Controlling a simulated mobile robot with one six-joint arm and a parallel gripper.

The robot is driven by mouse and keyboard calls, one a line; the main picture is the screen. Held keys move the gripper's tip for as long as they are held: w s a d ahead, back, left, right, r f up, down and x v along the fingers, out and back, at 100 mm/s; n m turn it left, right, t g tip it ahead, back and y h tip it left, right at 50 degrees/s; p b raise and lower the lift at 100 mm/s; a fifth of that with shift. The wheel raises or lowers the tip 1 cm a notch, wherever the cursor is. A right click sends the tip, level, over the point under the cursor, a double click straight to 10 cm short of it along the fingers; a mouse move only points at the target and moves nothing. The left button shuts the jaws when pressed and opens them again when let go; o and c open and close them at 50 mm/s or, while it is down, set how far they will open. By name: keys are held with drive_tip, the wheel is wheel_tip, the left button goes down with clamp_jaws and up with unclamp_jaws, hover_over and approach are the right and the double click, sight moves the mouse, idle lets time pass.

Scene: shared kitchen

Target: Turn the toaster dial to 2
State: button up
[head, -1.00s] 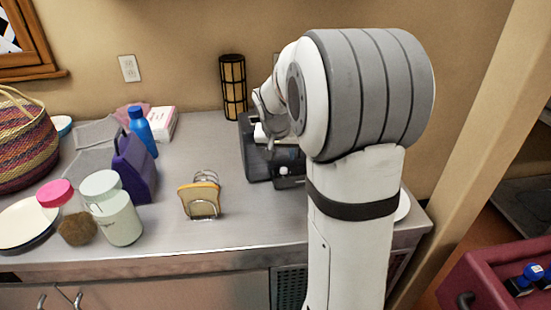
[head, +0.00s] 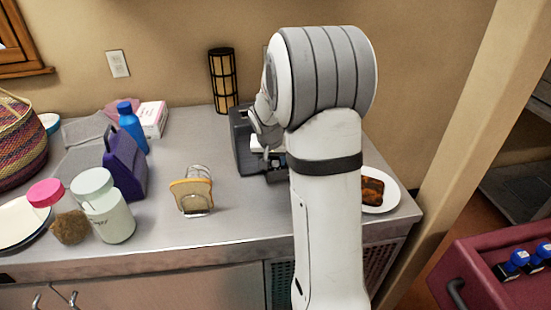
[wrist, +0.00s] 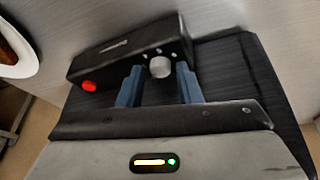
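The black toaster (head: 243,158) stands on the counter against the back wall, partly hidden behind my arm in the head view. In the wrist view the toaster's front (wrist: 112,58) shows a round pale dial (wrist: 160,67) and a red button (wrist: 89,86). My gripper (wrist: 160,75) is open, its two blue fingers on either side of the dial with narrow gaps showing. I cannot tell whether the fingertips reach around the dial or stop short of it. The dial's setting cannot be read.
A toast rack holding bread (head: 193,195) stands left of the toaster. A plate (head: 388,203) with dark toast (head: 372,191) lies to the right. A purple box (head: 126,162), blue bottle (head: 131,128) and jars (head: 105,207) stand farther left. A black lantern (head: 223,80) is behind.

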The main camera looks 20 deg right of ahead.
clamp_jaws()
drive_tip(key=shift+s+r+n+y+p, duration=0.15)
drive_tip(key=shift+n+y+p, duration=0.25)
drive_tip(key=shift+n+p, duration=0.7)
drive_tip(key=shift+d+n+t+y+p, duration=0.15)
drive_tip(key=shift+n+t+y+p, duration=0.3)
drive_tip(key=shift+n+p, duration=0.55)
drive_tip(key=shift+n, duration=0.3)
drive_tip(key=shift+o, duration=1.3)
unclamp_jaws()
